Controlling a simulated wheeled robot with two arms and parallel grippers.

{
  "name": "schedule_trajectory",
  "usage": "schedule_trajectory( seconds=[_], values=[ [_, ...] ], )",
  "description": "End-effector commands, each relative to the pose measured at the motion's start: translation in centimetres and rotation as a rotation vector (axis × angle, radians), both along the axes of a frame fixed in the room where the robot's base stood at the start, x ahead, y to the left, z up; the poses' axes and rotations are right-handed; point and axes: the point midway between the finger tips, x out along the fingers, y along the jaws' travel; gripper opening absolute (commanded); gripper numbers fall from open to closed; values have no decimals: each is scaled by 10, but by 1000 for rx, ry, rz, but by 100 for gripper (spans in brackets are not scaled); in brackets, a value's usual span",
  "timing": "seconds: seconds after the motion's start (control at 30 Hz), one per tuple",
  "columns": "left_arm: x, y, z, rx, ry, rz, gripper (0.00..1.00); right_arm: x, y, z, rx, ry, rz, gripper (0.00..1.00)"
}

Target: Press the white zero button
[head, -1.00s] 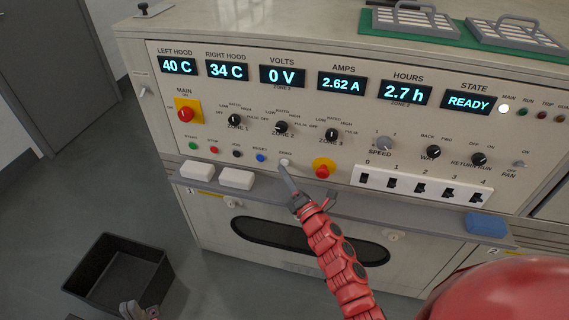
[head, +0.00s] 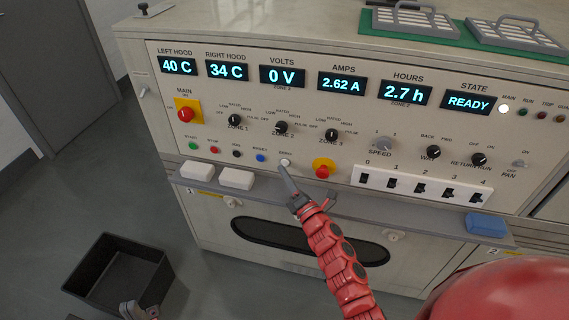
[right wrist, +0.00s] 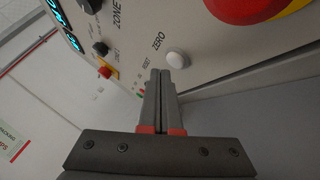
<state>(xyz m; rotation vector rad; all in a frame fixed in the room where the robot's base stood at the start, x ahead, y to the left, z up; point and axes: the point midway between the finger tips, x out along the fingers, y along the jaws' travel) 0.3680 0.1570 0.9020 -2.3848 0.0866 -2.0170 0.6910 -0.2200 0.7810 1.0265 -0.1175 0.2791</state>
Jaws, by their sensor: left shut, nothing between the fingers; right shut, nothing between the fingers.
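The white zero button (head: 285,162) is at the right end of the button row on the panel's lower part. It also shows in the right wrist view (right wrist: 176,60), beside the label ZERO. My right gripper (head: 284,170) is shut and empty, its tips just below the button in the head view. In the right wrist view the shut fingertips (right wrist: 160,74) point at the panel close to the button; I cannot tell whether they touch it. My left gripper (head: 132,309) is shut, low at the left over the floor, away from the panel.
A blue button (head: 261,158) is left of the zero button, and a red knob on yellow (head: 323,169) is to its right. A grey ledge (head: 350,207) runs below, with white blocks (head: 237,178) and a blue block (head: 486,225). A black bin (head: 118,275) stands on the floor.

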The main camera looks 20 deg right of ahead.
Motion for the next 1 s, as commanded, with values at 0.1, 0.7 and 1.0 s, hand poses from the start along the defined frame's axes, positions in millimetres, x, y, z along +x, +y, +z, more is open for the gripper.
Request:
schedule_trajectory(
  seconds=[0.1,0.7,1.0],
  values=[
    [0,0,0,0,0,0,0,0,0,0,0,0,0,0],
    [0,0,-4,0,0,0,0,2,-1,-1,-1,-1,0,0],
    [0,0,-8,0,0,0,0,7,-5,0,0,0,0,0]
  ],
)
